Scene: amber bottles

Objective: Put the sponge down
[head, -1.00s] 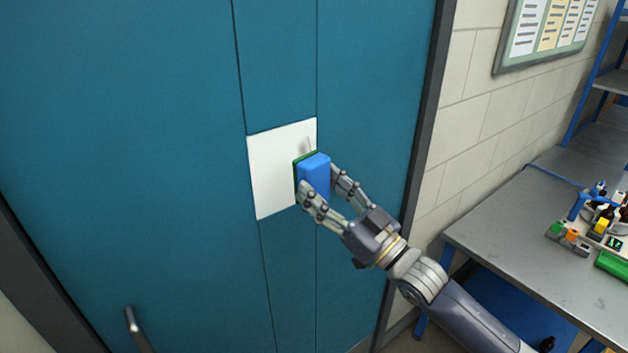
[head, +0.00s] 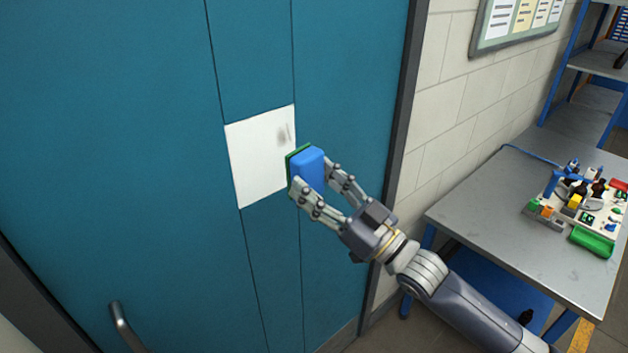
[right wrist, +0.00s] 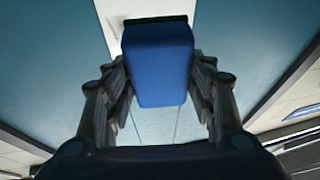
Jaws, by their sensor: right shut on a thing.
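The sponge (head: 309,168) is a blue block with a green layer on its far face. My right gripper (head: 318,184) is shut on it and holds it up in front of the teal door, at the right edge of a white panel (head: 256,168). A faint grey smudge (head: 283,135) shows on the panel's upper right. In the right wrist view the sponge (right wrist: 158,65) sits between the two fingers of the gripper (right wrist: 158,85). I cannot tell whether the sponge touches the door. My left gripper is not in view.
A grey workbench (head: 470,215) stands at the right, with bare surface at its left and front. A door handle (head: 124,325) is at lower left.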

